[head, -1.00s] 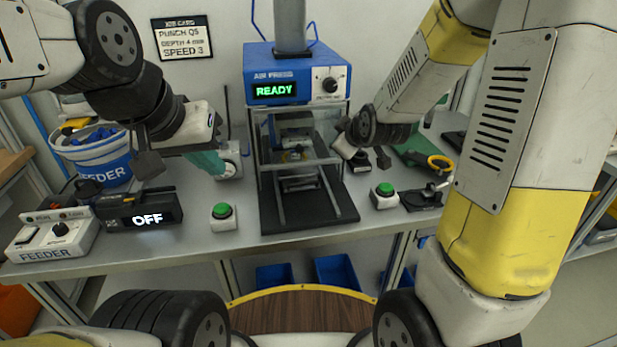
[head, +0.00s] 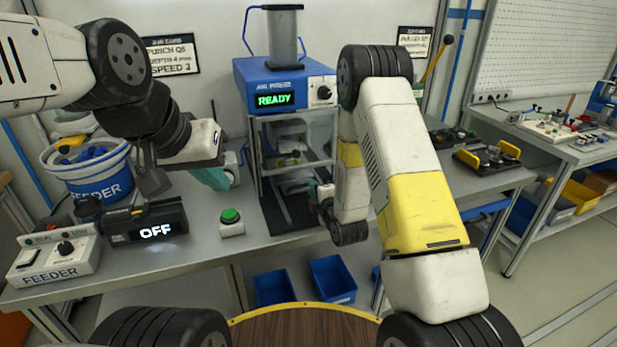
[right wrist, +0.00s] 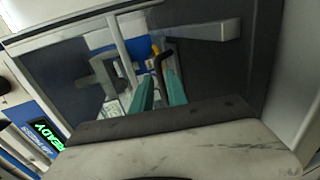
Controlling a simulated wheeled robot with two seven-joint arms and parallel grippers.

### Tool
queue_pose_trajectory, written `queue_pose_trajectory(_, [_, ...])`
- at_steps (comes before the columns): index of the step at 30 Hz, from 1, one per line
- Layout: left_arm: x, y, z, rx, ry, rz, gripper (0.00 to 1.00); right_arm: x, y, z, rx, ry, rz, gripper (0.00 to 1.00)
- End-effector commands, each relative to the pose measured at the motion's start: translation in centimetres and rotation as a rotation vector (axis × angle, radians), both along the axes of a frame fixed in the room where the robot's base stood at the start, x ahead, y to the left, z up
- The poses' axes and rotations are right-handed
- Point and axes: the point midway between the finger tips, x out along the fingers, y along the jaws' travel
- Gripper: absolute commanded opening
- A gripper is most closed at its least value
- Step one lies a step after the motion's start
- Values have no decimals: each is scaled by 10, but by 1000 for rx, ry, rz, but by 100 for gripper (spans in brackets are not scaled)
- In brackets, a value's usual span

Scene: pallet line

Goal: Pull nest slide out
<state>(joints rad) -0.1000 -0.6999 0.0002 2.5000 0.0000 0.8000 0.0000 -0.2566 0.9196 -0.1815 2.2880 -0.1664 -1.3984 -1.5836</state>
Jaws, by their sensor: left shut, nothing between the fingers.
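The air press (head: 285,80) reads READY, with a clear-guarded frame below its blue head. The nest slide (head: 293,187) appears to be inside that frame, low over the dark base, partly hidden by my right arm. In the right wrist view a black bent handle (right wrist: 162,62) stands just beyond and between my right fingers, not visibly gripped. My right gripper (right wrist: 161,88) is open, its teal fingers apart. In the head view it is at the front right of the press (head: 316,189), mostly hidden by its wrist. My left gripper (head: 216,180) is shut and empty, left of the press.
A green button box (head: 231,222) stands in front of my left gripper. The feeder control box (head: 55,258), an OFF display (head: 150,230) and a blue feeder bucket (head: 88,170) are at the left. Blue bins (head: 332,280) sit below the bench. A second bench (head: 560,150) is at the right.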

Motion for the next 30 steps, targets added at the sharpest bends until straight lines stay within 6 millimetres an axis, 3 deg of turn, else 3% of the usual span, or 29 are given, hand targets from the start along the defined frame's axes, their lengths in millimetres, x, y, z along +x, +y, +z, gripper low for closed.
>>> queue_pose_trajectory(3, [0,0,0,0,0,0,0,19,6,-4,2,-2,0,19])
queue_pose_trajectory(9, [0,0,0,0,0,0,0,39,12,-8,2,1,0,19])
queue_pose_trajectory(19, [0,0,0,0,0,0,0,43,14,-9,3,1,-2,19])
queue_pose_trajectory(22, [0,0,0,0,0,0,0,42,14,-9,3,1,-2,0])
queue_pose_trajectory(30, [0,0,0,0,0,0,0,42,14,-9,3,1,-1,0])
